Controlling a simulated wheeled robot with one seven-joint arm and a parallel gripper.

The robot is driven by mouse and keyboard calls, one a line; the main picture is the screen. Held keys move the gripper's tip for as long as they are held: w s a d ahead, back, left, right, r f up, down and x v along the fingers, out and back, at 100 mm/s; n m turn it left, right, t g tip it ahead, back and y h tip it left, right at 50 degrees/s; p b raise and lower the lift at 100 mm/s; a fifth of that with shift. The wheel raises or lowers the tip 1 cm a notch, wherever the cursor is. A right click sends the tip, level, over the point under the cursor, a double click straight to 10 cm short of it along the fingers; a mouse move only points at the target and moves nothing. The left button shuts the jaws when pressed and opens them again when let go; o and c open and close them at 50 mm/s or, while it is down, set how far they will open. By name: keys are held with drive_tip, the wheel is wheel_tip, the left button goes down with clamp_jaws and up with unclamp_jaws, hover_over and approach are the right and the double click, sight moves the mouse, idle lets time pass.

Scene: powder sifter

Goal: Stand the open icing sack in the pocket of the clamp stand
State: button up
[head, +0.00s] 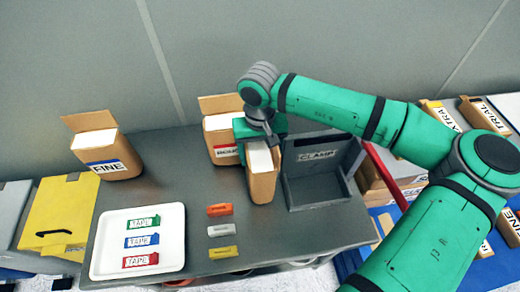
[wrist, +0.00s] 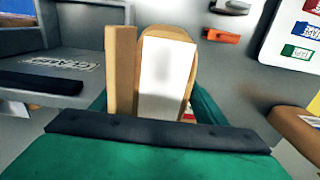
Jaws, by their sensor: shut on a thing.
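My gripper (head: 262,128) is shut on an open brown sack (head: 263,186) with white powder at its top; I cannot read a label on it. The sack looks upright, just left of the clamp stand (head: 318,193), a grey box-like holder labelled CLAMP. I cannot tell whether the sack's base touches the table. In the wrist view, the sack's white top (wrist: 166,80) and raised flap (wrist: 121,70) show ahead of the gripper. The clamp stand (wrist: 85,38) is at the left there. Its pocket looks empty in the head view.
A red-labelled open sack (head: 222,130) stands close behind the held one. A FINE sack (head: 103,146) stands at the far left. A white tray (head: 108,268) holds tape packs. Orange, grey and yellow clips (head: 221,230) lie in front. Boxed sacks (head: 490,112) are at right.

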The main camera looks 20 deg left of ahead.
idle(0.3)
drive_tip(key=o, duration=1.8)
drive_tip(key=shift+f, duration=0.15)
